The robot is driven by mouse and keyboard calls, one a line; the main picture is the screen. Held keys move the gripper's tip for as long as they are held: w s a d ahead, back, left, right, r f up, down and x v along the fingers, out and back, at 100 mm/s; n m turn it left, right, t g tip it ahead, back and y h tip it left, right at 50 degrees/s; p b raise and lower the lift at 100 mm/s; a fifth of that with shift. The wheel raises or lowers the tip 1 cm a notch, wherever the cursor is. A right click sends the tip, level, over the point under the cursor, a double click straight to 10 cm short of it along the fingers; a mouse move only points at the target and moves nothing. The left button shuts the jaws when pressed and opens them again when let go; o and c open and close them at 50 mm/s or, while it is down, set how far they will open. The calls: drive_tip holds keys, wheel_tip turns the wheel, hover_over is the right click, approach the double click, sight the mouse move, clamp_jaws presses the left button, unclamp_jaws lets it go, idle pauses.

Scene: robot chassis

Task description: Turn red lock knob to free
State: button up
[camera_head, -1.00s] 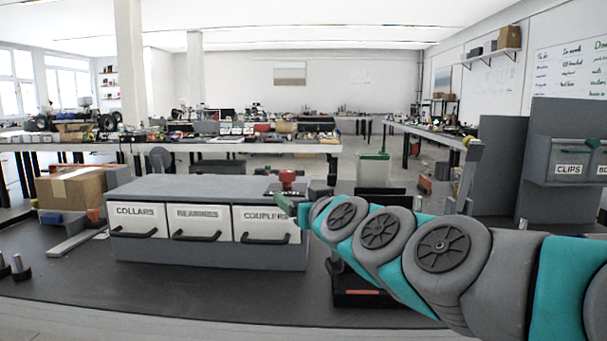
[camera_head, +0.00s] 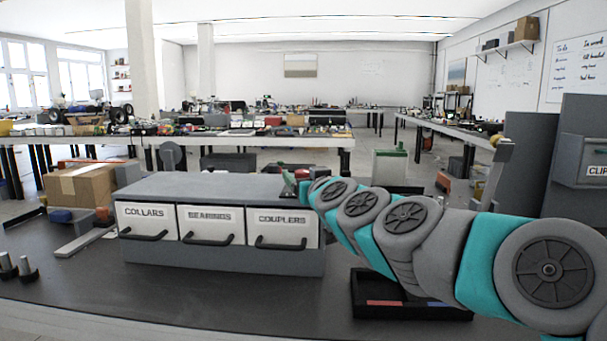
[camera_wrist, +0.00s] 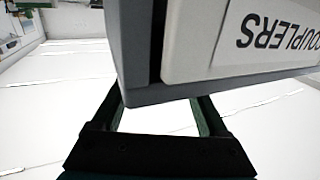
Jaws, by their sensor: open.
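The grey drawer unit (camera_head: 215,188) stands on the dark bench, with drawers labelled COLLARS, BEARINGS and COUPLERS, all closed. A small patch of the red lock knob (camera_head: 302,172) shows at the right end of its top, mostly hidden by my arm. My gripper (camera_head: 290,183) is beside the unit's upper right corner, largely hidden by my wrist. In the wrist view my gripper (camera_wrist: 158,98) is open, with dark green fingers spread and nothing seen held. The unit's corner and the upside-down COUPLERS drawer (camera_wrist: 262,35) lie ahead of the fingers. The knob is not visible there.
A black tray (camera_head: 410,313) with red and blue marks lies on the bench right of the unit, under my arm.

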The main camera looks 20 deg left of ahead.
drive_tip(key=shift+w+a, duration=0.25)
drive_tip(key=shift+w, duration=0.05)
clamp_jaws()
idle(0.6)
